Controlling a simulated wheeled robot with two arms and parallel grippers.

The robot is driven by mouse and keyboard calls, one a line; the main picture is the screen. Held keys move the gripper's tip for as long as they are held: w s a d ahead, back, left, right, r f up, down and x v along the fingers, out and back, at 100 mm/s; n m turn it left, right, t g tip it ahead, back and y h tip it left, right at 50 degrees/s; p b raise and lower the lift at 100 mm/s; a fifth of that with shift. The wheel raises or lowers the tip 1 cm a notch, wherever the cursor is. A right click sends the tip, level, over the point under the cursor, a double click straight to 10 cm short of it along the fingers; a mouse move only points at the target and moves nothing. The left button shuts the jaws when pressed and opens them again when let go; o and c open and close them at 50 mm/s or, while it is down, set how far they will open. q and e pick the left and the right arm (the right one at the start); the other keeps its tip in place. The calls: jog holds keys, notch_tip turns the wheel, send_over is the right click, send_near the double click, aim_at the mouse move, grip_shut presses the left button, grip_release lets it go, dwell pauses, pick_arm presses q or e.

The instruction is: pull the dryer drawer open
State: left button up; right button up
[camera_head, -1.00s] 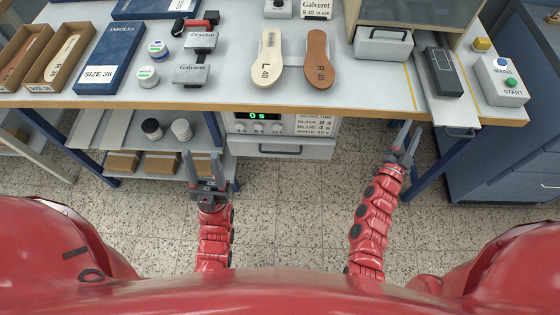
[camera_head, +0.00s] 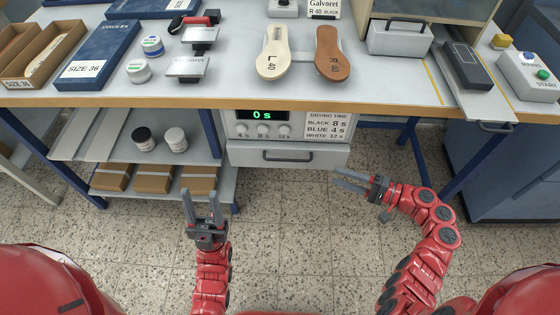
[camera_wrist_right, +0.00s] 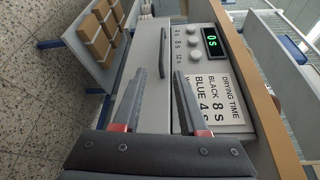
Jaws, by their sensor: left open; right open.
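The dryer (camera_head: 290,125) hangs under the table, with a display reading "0 s", knobs and a drying time label. Its drawer (camera_head: 325,155) is below the display and appears shut, with a dark bar handle (camera_head: 290,156) on its front. In the right wrist view, the handle (camera_wrist_right: 162,52) lies ahead of the fingers and apart from them. My right gripper (camera_head: 350,181) is open and empty, to the right of the handle and pointing left. It also shows in the right wrist view (camera_wrist_right: 155,100). My left gripper (camera_head: 201,206) is open and empty, left of the drawer.
The tabletop (camera_head: 220,92) holds a cream insole (camera_head: 273,55), a brown insole (camera_head: 329,55), stamp blocks and ink pots. A lower shelf (camera_head: 110,150) with jars and boxes stands left of the dryer. The floor before the drawer is clear.

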aim_at(287, 160)
jog(key=x, duration=1.7)
jog(key=shift+s+a+r, duration=0.2)
jog(key=shift+a+r, duration=0.05)
jog(key=shift+r, duration=0.05)
grip_shut()
dwell(0.6)
